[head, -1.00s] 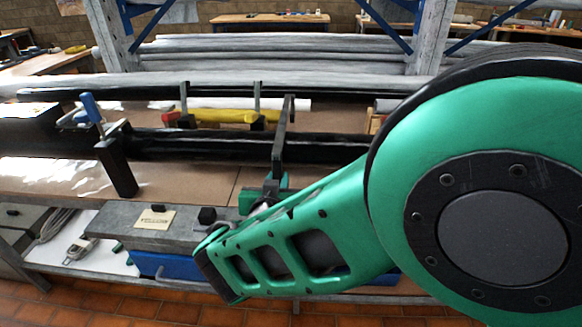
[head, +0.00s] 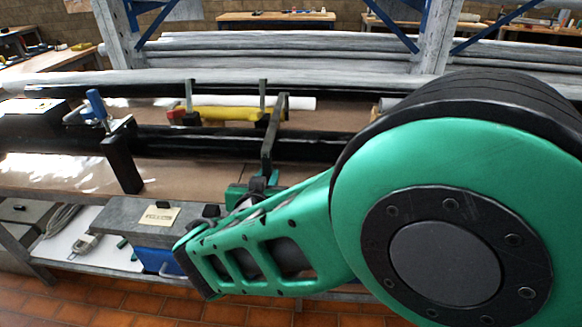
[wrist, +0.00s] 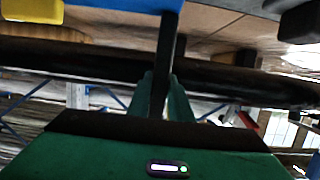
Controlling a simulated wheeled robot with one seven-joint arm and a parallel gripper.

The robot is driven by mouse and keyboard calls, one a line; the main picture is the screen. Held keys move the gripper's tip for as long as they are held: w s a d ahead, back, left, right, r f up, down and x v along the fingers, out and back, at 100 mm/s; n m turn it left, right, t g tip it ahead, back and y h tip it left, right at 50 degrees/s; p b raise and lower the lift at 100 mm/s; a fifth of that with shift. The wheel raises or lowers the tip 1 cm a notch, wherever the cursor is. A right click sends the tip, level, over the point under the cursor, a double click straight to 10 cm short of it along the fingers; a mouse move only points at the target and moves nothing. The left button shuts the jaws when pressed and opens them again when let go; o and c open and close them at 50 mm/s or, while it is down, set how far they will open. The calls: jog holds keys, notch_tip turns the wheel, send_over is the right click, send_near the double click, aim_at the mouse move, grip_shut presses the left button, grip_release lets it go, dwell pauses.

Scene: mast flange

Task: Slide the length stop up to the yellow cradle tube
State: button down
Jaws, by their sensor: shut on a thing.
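The yellow cradle tube (head: 218,113) lies on the bench near the middle of the head view, between two upright dark posts. The length stop (head: 268,148) is a dark upright bar crossing the black rail, just right of the tube's right end in the picture. I cannot tell whether they touch. My gripper (head: 258,184) is shut on the bar's lower part. In the wrist view, the green fingers of my gripper (wrist: 163,95) clasp the dark length stop (wrist: 165,50) from both sides. My own forearm hides the rail further right.
A blue-handled clamp (head: 97,104) and a black upright block (head: 122,163) stand on the left. A white rod (head: 300,102) passes behind the stop. A grey box with a label (head: 160,216) sits in front. Long grey pipes (head: 300,50) lie behind.

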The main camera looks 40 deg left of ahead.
jog(key=c, duration=1.6)
grip_release()
jog(key=shift+s+a+f, duration=0.15)
jog(key=shift+s+a, duration=0.1)
jog(key=shift+s, duration=0.05)
jog(key=shift+w, duration=0.1)
jog(key=shift+d, duration=0.1)
jog(key=shift+v, duration=3.5)
jog(key=shift+d, duration=0.1)
